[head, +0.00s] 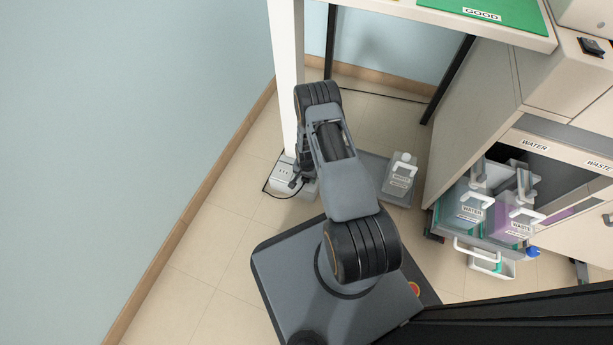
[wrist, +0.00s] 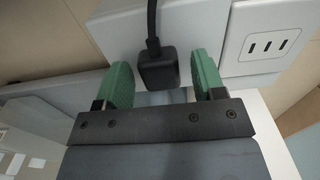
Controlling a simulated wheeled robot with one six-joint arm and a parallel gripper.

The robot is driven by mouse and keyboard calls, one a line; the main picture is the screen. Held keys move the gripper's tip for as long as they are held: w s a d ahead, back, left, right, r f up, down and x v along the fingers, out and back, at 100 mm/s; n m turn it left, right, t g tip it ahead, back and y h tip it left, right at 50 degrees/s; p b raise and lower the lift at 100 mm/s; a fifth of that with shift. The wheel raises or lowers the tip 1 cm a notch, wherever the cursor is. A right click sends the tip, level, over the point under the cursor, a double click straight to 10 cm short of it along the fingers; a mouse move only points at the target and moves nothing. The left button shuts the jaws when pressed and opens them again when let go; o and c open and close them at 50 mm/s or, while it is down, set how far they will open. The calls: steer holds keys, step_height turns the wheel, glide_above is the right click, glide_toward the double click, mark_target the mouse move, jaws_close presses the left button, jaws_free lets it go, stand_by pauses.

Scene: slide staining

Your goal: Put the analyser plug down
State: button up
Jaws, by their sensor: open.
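In the wrist view a black plug (wrist: 157,70) with its cord running up lies between the two green fingertips of my gripper (wrist: 163,85). The fingers are apart, with a gap on both sides of the plug. The plug is at a light grey surface beside a white socket box (wrist: 270,40) with a slotted outlet. In the head view my gripper (head: 296,183) is low at the white socket box (head: 284,172) by the foot of the white post. My arm hides most of the plug there.
A black cord (head: 268,190) loops beside the box on the floor. An open cabinet holds water (head: 468,208) and waste (head: 513,215) containers. Floor at the left is clear.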

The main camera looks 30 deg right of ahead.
steer(key=a+r+n+t+p, duration=0.1)
steer(key=a+r+n+p, duration=0.15)
steer(key=r, duration=1.55)
steer(key=a+r+n+p, duration=0.2)
steer(key=r+p, duration=0.2)
steer(key=r, duration=1.4)
steer(key=s+a+r+n, duration=0.2)
steer(key=s+r, duration=0.6)
steer(key=s+a+r+n+t, duration=0.1)
steer(key=s+a+r+n, duration=0.2)
steer(key=s+r, duration=0.5)
steer(key=shift+r+t, duration=0.3)
steer(key=shift+r, duration=0.5)
steer(key=shift+r, duration=0.1)
